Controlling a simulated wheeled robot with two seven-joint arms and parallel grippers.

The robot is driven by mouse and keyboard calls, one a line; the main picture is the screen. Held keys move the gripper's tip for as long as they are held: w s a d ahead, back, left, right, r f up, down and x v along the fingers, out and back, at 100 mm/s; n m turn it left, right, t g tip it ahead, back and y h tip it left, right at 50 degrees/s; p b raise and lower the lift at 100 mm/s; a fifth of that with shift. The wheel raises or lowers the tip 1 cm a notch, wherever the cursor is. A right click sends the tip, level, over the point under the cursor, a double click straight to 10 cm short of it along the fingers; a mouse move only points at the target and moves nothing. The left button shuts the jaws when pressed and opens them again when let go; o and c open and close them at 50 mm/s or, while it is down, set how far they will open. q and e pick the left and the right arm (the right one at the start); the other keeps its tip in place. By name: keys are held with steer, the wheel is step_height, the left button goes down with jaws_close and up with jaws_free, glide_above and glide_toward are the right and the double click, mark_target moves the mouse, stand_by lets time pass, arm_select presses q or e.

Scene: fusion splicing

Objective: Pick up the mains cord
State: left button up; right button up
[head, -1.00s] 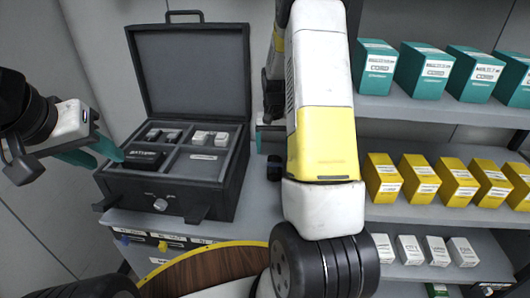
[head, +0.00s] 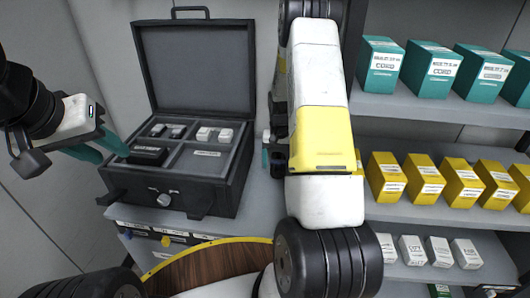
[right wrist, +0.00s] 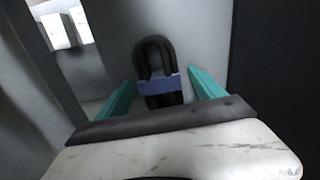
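The mains cord (right wrist: 158,72) is a black looped bundle with a blue band, in the middle of the right wrist view. My right gripper (right wrist: 160,88) is open, with one teal finger on each side of the cord and gaps showing between. In the head view my right arm hides most of this gripper; only a teal bit shows beside the case. My left gripper (head: 102,150) has its teal fingers apart at the left edge of the open case, near a black block (head: 147,155). I see nothing held in it.
The open black case (head: 190,203) stands on a grey surface, with small white and dark items in its compartments. Shelves at right hold teal boxes (head: 432,70), yellow boxes (head: 424,180) and white boxes (head: 438,250). A round wooden top (head: 212,266) is in front.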

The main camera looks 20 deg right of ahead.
steer(key=c, duration=1.6)
